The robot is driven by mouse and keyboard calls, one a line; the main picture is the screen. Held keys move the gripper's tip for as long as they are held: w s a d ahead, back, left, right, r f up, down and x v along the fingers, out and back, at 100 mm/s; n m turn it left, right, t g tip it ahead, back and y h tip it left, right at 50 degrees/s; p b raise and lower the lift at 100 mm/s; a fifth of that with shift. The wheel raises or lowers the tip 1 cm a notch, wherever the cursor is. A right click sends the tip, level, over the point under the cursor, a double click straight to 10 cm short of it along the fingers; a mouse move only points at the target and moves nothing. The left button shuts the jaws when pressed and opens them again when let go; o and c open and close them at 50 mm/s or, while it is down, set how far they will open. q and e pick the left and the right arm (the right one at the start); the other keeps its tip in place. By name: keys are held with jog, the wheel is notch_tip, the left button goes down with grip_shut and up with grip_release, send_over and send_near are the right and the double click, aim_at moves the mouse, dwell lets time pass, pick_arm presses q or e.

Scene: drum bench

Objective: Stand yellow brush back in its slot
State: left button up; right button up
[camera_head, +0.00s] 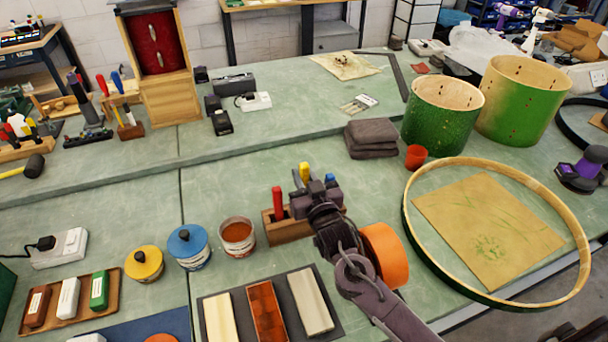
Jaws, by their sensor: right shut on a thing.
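My right gripper (304,201) is shut on the yellow brush (304,172), whose yellow handle sticks up above the jaws. The gripper is over a low wooden holder (290,235). My gripper and wrist cover much of the holder. A red handle (277,200) stands upright at the holder's left end. A blue handle (330,179) shows just behind the gripper, to the right of the yellow one. The lower end of the yellow brush and the slots are hidden, so I cannot tell whether the brush is inside a slot. My left gripper is out of view.
An open red-brown jar (237,237), a blue-lidded can (188,246) and a yellow-lidded can (144,264) stand left of the holder. A dark mat (290,340) with several strips lies in front. A large drum hoop (408,215) and a red cup (416,156) are right.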

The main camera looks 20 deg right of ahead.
jog(key=shift+f+b, duration=1.55)
jog(key=shift+f, duration=0.95)
jog(key=o, duration=0.8)
jog(key=shift+s+f, duration=0.1)
jog(key=shift+s, duration=0.3)
jog(key=s+b, duration=0.1)
jog(key=s, duration=0.6)
jog(key=shift+d+b, duration=0.15)
jog(key=shift+b, duration=0.25)
jog(key=shift+s, duration=0.1)
